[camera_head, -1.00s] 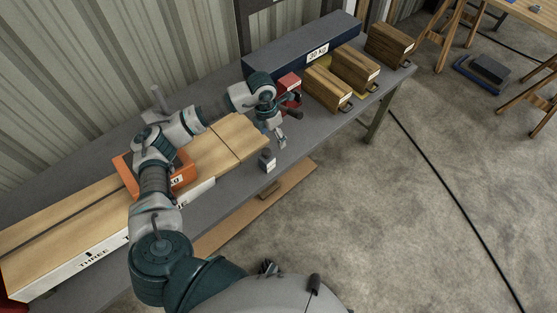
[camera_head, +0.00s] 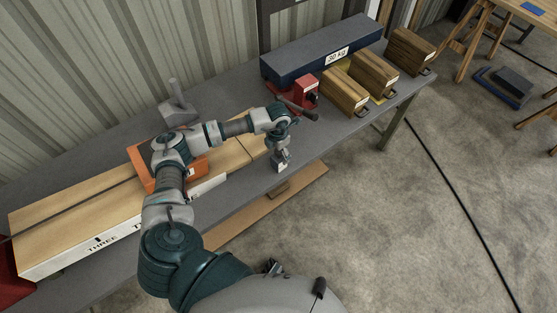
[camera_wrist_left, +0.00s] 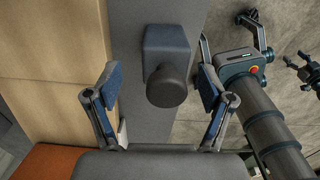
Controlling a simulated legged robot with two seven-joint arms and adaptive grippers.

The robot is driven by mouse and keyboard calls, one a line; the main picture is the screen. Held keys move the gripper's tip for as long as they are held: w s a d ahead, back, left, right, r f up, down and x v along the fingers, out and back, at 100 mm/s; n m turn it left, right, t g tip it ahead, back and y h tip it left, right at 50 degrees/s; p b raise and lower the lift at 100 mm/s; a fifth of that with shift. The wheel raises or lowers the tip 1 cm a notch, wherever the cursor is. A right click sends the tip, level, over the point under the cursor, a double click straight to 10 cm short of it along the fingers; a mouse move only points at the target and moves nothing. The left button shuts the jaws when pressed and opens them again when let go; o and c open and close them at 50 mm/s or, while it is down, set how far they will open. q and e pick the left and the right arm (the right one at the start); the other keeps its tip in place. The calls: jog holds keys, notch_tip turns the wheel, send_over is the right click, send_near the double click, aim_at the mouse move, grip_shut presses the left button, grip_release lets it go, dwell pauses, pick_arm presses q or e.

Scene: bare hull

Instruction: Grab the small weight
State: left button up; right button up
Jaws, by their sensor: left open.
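The small weight, a blue-grey block with a dark round knob on top, stands on the grey bench. In the left wrist view the weight (camera_wrist_left: 166,42) lies between and just beyond my open left fingers, its knob facing the camera. In the head view my left gripper (camera_head: 281,154) points down over the weight (camera_head: 282,165), hiding most of it. The left gripper (camera_wrist_left: 160,82) holds nothing, with clear gaps on both sides of the knob. Part of what seems to be my right arm shows at the right of the wrist view; its finger state is unclear.
A long wooden box (camera_head: 75,215) and an orange tray (camera_head: 140,165) are left of the weight. A red tool (camera_head: 306,90) with a dark handle, wooden blocks (camera_head: 345,92) and a dark 30 KG block (camera_head: 320,52) stand right and behind. The bench's front edge is close.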

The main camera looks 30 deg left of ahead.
aim_at(279, 158)
pick_arm(q)
jog(key=f, duration=0.3)
jog(key=shift+d+f, duration=0.3)
jog(key=shift+f, duration=0.1)
jog(key=shift+a, duration=0.1)
grip_shut()
jog(key=shift+r, duration=0.1)
